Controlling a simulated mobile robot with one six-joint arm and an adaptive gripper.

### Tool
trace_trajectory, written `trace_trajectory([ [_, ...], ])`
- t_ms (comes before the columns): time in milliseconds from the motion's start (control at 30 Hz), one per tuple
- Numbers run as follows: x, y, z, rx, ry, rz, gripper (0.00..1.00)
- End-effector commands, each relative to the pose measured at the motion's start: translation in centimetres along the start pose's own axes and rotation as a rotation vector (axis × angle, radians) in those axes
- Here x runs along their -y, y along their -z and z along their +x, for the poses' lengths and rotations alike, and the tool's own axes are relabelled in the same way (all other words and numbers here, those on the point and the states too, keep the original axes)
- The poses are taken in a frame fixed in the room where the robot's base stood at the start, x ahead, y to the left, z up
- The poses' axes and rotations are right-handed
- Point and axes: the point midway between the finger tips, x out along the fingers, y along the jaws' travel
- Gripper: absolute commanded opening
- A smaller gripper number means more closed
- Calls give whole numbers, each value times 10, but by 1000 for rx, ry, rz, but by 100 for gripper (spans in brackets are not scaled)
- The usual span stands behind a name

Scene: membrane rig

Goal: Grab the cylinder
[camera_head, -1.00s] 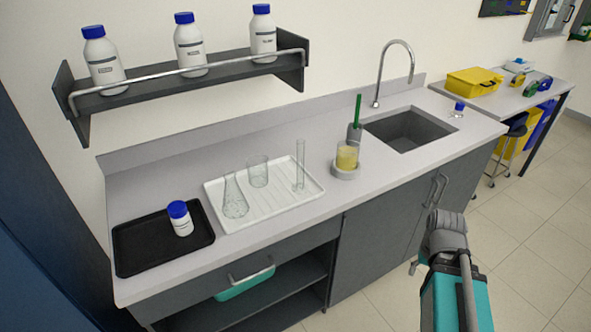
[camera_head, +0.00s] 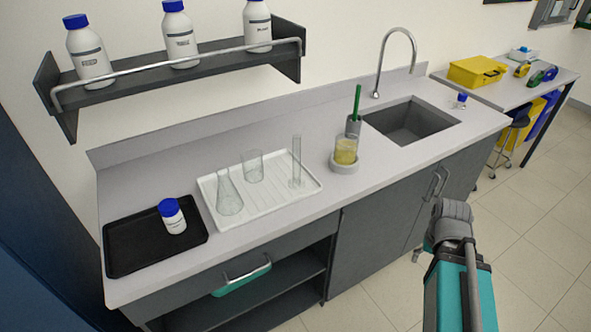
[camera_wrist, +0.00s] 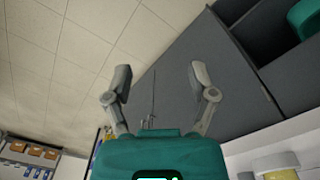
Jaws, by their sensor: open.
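The cylinder (camera_head: 297,162) is a tall, narrow, clear glass tube with a foot. It stands upright at the right end of the white ribbed drying tray (camera_head: 310,188) on the counter, in the head view. My gripper (camera_wrist: 158,82) shows in the wrist view with its two fingers spread apart and nothing between them. It faces the grey cabinet doors and the floor. In the head view my arm is at the lower right, in front of the counter and well apart from the cylinder. The gripper's fingers are not visible there, and the cylinder is not visible in the wrist view.
A conical flask (camera_head: 229,195) and a glass beaker (camera_head: 253,166) share the drying tray. A beaker of yellow liquid (camera_head: 346,151) stands to its right, near the sink (camera_head: 410,122). A black tray (camera_head: 150,250) holds a blue-capped bottle (camera_head: 172,216). A bottle shelf (camera_head: 190,72) overhangs the counter's back.

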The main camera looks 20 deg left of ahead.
Motion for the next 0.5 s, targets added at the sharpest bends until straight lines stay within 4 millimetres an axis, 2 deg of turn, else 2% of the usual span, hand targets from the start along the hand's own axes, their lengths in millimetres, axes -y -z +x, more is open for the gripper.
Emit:
trace_trajectory([
  [267,14,17,1,-24,-104,39,75],
  [500,47,44,-2,-107,-274,99,75],
])
